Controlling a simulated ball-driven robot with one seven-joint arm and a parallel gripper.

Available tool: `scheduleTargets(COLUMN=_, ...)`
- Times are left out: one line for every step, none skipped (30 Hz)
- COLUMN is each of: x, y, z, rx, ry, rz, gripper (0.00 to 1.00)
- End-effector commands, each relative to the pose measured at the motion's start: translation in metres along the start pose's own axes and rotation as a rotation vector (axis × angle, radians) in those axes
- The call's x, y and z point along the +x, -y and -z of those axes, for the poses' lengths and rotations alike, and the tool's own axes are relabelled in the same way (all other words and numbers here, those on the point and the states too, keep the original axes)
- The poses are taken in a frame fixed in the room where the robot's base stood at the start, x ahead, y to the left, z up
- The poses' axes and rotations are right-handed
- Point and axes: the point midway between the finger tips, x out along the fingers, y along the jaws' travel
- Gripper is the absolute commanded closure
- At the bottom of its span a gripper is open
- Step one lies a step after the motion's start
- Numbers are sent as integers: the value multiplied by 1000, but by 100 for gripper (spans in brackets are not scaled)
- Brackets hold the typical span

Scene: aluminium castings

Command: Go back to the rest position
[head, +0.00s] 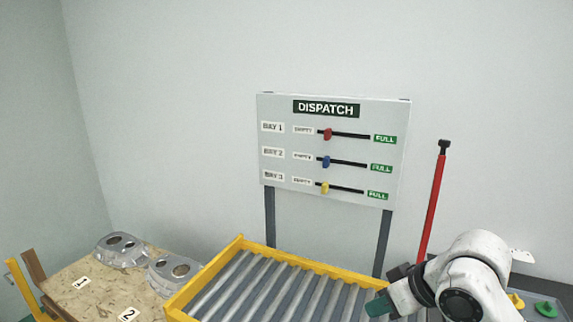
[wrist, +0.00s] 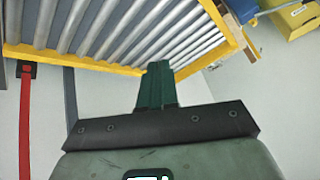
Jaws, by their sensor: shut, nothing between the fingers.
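My gripper (head: 372,306) is at the lower right of the head view, in front of the right end of the roller conveyor in the picture. In the wrist view its green fingers (wrist: 155,82) are together with nothing between them. The conveyor's rollers and yellow frame lie beyond the fingertips there. My white arm comes in from the lower right of the head view. Whether the fingertips touch the conveyor cannot be told.
The yellow-framed roller conveyor (head: 239,240) stands before the dispatch board (head: 385,113), whose red, blue and yellow sliders sit nearer EMPTY. Two castings, one (head: 121,249) by label 1, lie on a wooden table (head: 75,277). A red pole (head: 432,205) stands right of the board.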

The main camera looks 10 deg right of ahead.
Motion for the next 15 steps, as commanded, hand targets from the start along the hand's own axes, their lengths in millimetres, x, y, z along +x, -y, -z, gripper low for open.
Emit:
scheduleTargets(x=9, y=17, z=4, rx=12, ry=-38, rz=30, gripper=100)
scheduleTargets(x=11, y=23, z=5, rx=20, ry=-58, rz=37, gripper=100)
scheduleTargets(x=15, y=30, z=4, rx=36, ry=-81, rz=46, gripper=100)
scheduleTargets(x=19, y=35, z=3, rx=49, ry=-95, rz=51, gripper=100)
scheduleTargets(x=22, y=40, z=0, rx=63, ry=-106, rz=56, gripper=100)
scheduleTargets(x=27, y=44, z=-5, rx=84, ry=-119, rz=59, gripper=100)
scheduleTargets(x=32, y=48, z=-11, rx=103, ry=-124, rz=61, gripper=100)
scheduleTargets(x=36, y=51, z=-17, rx=120, ry=-127, rz=61, gripper=100)
scheduleTargets(x=42, y=54, z=-27, rx=144, ry=-128, rz=60, gripper=100)
scheduleTargets(x=46, y=56, z=-36, rx=165, ry=-126, rz=57, gripper=100)
scheduleTargets(x=51, y=58, z=-47, rx=185, ry=-119, rz=53, gripper=100)
scheduleTargets(x=58, y=61, z=-62, rx=210, ry=-107, rz=45, gripper=100)
scheduleTargets(x=62, y=62, z=-75, rx=231, ry=-96, rz=38, gripper=100)
scheduleTargets(x=66, y=64, z=-89, rx=250, ry=-81, rz=29, gripper=100)
scheduleTargets(x=72, y=65, z=-109, rx=275, ry=-58, rz=15, gripper=100)
